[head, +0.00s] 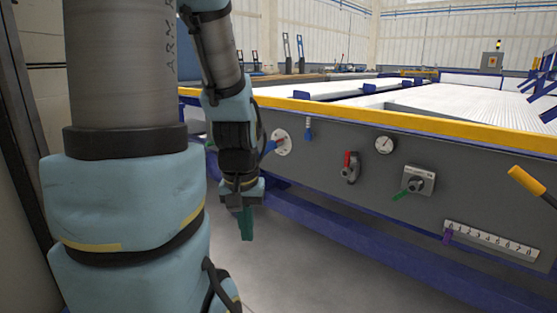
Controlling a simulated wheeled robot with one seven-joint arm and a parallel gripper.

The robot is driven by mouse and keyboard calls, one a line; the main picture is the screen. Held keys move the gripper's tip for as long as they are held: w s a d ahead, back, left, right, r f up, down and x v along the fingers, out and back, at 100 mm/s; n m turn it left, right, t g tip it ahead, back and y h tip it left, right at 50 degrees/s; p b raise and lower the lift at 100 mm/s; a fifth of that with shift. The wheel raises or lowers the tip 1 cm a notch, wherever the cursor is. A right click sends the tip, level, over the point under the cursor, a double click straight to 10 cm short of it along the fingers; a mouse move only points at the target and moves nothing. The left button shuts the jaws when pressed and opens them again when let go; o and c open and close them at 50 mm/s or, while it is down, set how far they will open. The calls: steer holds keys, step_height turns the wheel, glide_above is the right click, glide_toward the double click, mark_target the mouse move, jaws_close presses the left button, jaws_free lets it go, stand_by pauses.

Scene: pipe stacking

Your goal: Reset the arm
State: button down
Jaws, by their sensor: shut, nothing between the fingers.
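My arm stands large at the left of the head view, with its far links hanging down in front of the machine's grey panel. My gripper (246,222) points downward at the end of the arm, its green fingers together with nothing between them. It hangs left of the panel's controls and apart from the floor. The arm hides part of the panel's left end.
The grey panel (330,185) has a blue-handled round dial (282,142), a red lever (348,160), a gauge (385,145), a green-handled valve (415,183), a numbered scale (490,241) and a yellow handle (526,181). A blue beam (350,222) runs below. Floor (300,270) is clear.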

step_height(320, 180, up, 33)
steer(key=p, duration=3.1)
steer(key=shift+f, duration=0.15)
